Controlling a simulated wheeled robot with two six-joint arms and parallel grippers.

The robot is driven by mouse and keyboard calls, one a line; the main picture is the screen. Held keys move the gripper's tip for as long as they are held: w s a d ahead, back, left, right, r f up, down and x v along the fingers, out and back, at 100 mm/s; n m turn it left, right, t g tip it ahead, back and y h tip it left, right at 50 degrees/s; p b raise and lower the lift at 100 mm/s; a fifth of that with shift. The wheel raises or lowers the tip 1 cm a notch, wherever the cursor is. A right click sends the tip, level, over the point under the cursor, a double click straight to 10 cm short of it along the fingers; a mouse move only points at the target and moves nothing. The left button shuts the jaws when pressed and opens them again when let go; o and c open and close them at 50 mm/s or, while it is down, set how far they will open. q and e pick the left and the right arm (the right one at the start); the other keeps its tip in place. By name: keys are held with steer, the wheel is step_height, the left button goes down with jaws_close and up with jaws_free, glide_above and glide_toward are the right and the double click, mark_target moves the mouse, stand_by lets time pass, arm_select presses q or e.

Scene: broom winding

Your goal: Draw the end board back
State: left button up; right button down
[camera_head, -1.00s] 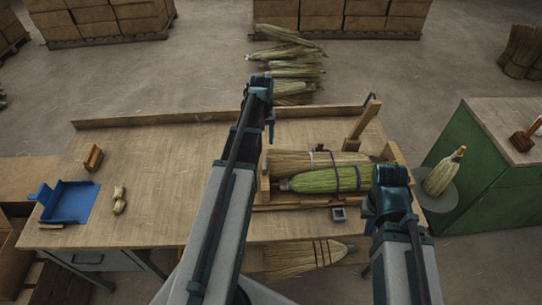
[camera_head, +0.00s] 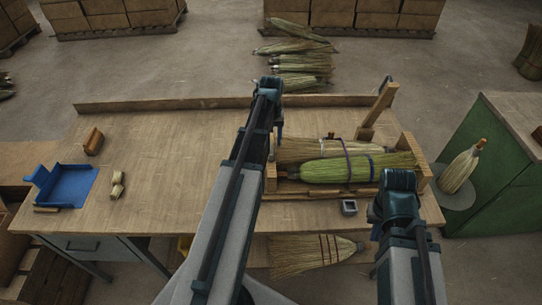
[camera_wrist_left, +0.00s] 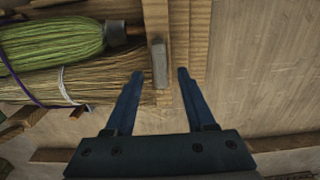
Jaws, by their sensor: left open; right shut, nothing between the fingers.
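A wooden cradle on the bench holds broom heads; its left end board (camera_head: 271,177) stands upright, and the left wrist view shows it from above (camera_wrist_left: 190,30). A grey metal tab (camera_wrist_left: 159,64) sits at its edge. My left gripper (camera_wrist_left: 160,76) is open, its fingertips on either side of the tab's line with a gap around it. In the head view my left gripper (camera_head: 279,136) hangs above the cradle's left end. A green broom head (camera_head: 335,169) and a straw one (camera_head: 305,150) lie in the cradle. My right gripper (camera_head: 385,208) is shut and empty, its fingers mostly hidden by its wrist.
A wooden post (camera_head: 378,108) leans up behind the cradle. A green cabinet (camera_head: 490,165) stands right.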

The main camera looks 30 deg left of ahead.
mark_target(271, 148)
arm_select(q)
step_height(271, 148, down, 5)
steer(key=b, duration=0.4)
jaws_close()
stand_by(1.3)
